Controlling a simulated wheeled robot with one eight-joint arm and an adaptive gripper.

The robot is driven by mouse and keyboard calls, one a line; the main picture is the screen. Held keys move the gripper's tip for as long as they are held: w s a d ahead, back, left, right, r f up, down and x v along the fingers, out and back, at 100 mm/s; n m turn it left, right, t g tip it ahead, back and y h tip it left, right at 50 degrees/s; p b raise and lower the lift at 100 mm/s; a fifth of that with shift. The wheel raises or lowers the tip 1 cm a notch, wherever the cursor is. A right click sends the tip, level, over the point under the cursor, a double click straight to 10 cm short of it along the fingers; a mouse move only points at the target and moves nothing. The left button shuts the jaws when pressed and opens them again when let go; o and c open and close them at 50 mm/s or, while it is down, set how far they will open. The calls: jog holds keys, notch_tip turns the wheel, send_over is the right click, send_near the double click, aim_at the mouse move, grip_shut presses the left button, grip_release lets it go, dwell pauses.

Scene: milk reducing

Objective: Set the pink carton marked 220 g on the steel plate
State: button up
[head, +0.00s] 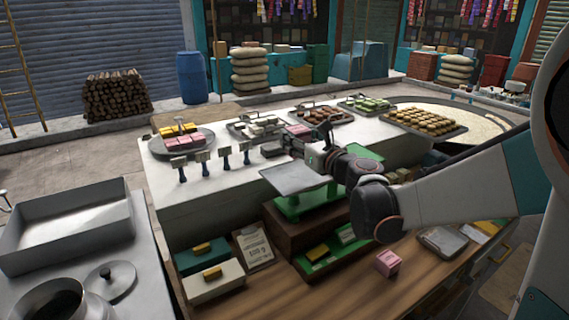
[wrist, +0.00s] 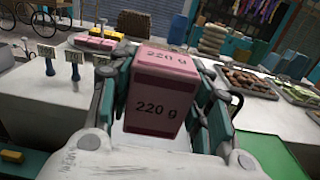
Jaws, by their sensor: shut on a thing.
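My gripper (wrist: 165,95) is shut on a pink carton (wrist: 158,104) marked "220 g", its fingers on either side of it. In the head view, my gripper (head: 285,147) is above and behind the steel plate (head: 295,179), which is bare where it shows. The plate tops a green scale (head: 295,208) on a dark wooden block. A pink patch shows just above the gripper in the head view; I cannot tell whether it is the held carton. Another pink carton (head: 388,262) sits on the wooden counter; its marking is too small to read.
A round tray (head: 182,142) with pink and yellow pieces and trays of sweets (head: 425,120) stand behind.

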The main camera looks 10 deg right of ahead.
notch_tip(320, 180, down, 7)
jog(key=shift+f+b, duration=0.2)
jog(key=shift+b, duration=0.8)
jog(key=shift+r, duration=0.1)
jog(key=o, duration=0.8)
jog(key=shift+f, duration=0.2)
jog(key=o, duration=0.4)
jog(key=shift+r, duration=0.1)
